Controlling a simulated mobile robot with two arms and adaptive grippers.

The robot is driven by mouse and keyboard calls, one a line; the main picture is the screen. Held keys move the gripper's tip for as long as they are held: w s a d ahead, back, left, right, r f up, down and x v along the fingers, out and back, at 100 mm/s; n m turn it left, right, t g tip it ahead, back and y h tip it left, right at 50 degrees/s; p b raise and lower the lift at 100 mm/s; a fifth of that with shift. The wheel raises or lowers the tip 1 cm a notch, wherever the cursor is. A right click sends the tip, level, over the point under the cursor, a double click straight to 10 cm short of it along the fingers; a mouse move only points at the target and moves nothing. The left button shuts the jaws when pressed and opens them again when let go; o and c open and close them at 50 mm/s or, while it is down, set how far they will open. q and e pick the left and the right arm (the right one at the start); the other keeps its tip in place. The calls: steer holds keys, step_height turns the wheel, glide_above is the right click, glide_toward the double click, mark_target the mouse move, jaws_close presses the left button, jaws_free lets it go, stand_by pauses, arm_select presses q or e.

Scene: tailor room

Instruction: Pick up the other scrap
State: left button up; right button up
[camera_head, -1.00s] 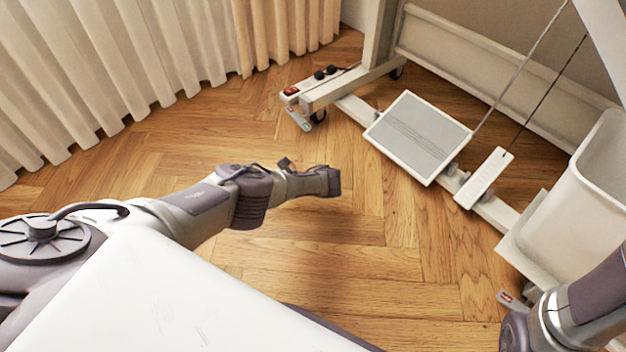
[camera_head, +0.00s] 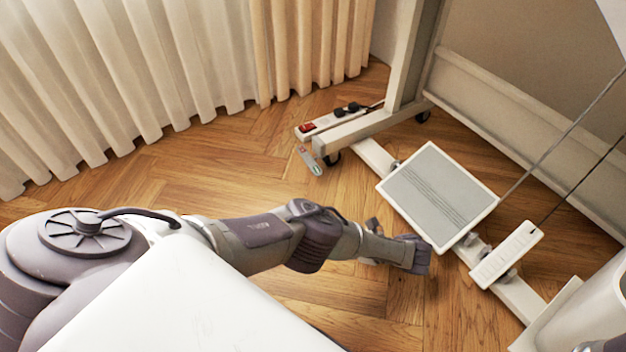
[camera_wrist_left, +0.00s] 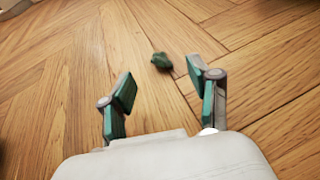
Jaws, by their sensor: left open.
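A small dark green scrap (camera_wrist_left: 161,62) lies crumpled on the wooden floor in the left wrist view. It is just beyond the fingertips and between them sideways. My left gripper (camera_wrist_left: 160,82) is open and empty, with green pads on its two fingers. In the head view my left gripper (camera_head: 416,258) reaches low over the floor, beside the sewing machine's grey treadle. I cannot make out the scrap in the head view.
The treadle (camera_head: 438,195), a white pedal (camera_head: 508,255) and the stand's base rail stand right of my left gripper. A power strip (camera_head: 325,125) lies behind. A white bin (camera_head: 590,310) is at the lower right. Curtains (camera_head: 130,70) hang at left.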

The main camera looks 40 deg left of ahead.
arm_select(q)
steer(key=shift+a+f, duration=0.25)
steer(key=shift+a, duration=0.25)
steer(key=b+x, duration=0.2)
steer(key=x, duration=0.2)
steer(key=shift+s+b, duration=0.1)
steer(key=shift+b, duration=0.25)
steer(key=shift+a+f, duration=0.1)
steer(key=shift+a, duration=0.35)
steer(key=c, duration=0.8)
